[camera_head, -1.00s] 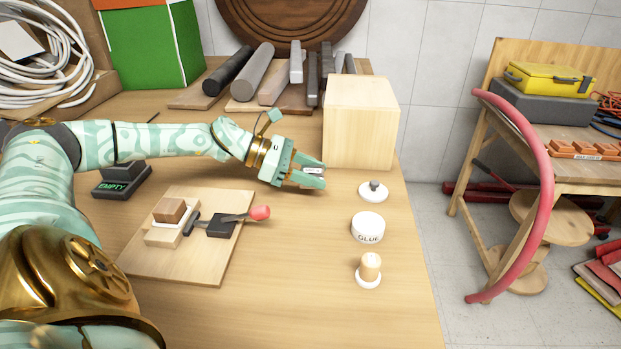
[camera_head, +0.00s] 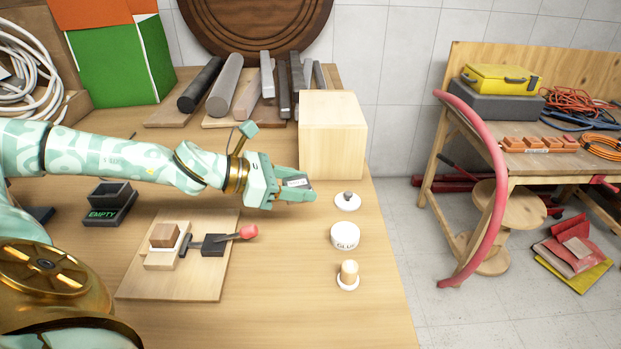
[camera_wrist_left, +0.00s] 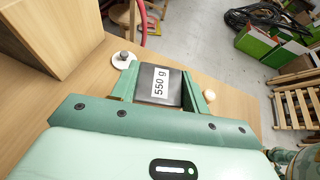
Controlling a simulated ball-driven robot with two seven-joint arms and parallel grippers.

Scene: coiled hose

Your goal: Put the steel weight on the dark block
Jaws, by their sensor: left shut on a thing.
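My left gripper (camera_head: 298,190) is shut on the steel weight (camera_head: 297,181), a grey block, and holds it in front of the pale wooden cube. In the left wrist view the weight (camera_wrist_left: 158,85) sits between the fingers (camera_wrist_left: 158,70), with a white label reading "550 g". The dark block (camera_head: 213,245) is on the wooden board (camera_head: 190,285), to the left of and nearer than the gripper. My right gripper is out of view.
A brown block (camera_head: 165,235) on pale blocks stands left of the dark block. A black "EMPTY" holder (camera_head: 110,204) is behind. The pale cube (camera_head: 332,140), a knobbed white disc (camera_head: 347,201), a glue tub (camera_head: 345,236) and a wooden peg (camera_head: 349,272) line the right. The table's front middle is clear.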

